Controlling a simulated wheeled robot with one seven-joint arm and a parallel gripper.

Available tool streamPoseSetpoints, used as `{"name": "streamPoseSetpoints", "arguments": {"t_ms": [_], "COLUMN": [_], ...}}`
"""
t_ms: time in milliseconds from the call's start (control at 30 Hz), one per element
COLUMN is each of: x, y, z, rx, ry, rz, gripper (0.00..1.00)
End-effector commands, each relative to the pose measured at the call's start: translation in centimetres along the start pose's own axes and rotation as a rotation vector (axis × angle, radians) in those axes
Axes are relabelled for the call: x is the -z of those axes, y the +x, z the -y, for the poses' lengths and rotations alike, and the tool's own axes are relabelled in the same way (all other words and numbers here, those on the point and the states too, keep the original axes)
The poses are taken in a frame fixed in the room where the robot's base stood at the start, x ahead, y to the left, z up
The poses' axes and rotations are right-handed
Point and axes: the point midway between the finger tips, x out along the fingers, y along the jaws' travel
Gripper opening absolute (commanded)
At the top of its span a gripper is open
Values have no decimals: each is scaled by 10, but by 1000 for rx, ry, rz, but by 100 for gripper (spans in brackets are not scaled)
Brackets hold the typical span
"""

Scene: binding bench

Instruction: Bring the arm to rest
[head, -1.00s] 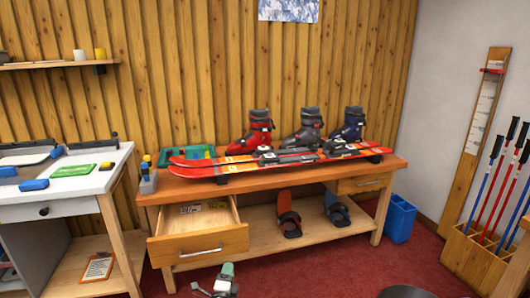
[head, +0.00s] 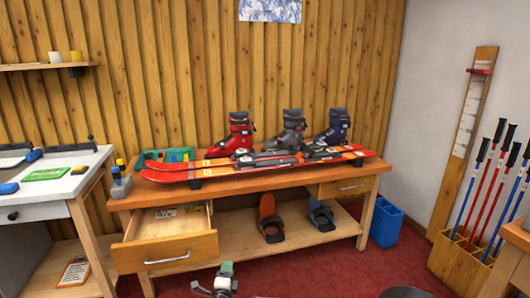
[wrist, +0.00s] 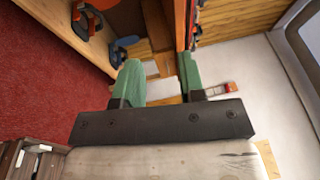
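My gripper (head: 226,272) shows at the bottom middle of the head view, low in front of the bench and its open drawer. In the wrist view, its two green fingers (wrist: 160,78) stand apart. I see nothing held between them, only background surfaces. Most of my arm is out of the head view. The binding bench (head: 285,180) carries a pair of red-orange skis (head: 215,174). Its left drawer (head: 165,251) is pulled open; the right drawer (head: 346,187) is shut.
Ski boots (head: 292,133) and a green tray (head: 152,158) stand behind the skis. A blue bin (head: 385,224) and a pole rack (head: 460,258) stand right. A white-topped table (head: 60,188) is left. Red carpet (head: 340,268) lies open in front.

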Motion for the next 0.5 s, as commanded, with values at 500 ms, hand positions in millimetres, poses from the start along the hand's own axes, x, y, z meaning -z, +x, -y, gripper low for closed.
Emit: {"name": "streamPoseSetpoints", "arguments": {"t_ms": [500], "x": [-6], "y": [59], "z": [-6], "rx": [-155], "ry": [-200], "rz": [226], "gripper": [37]}}
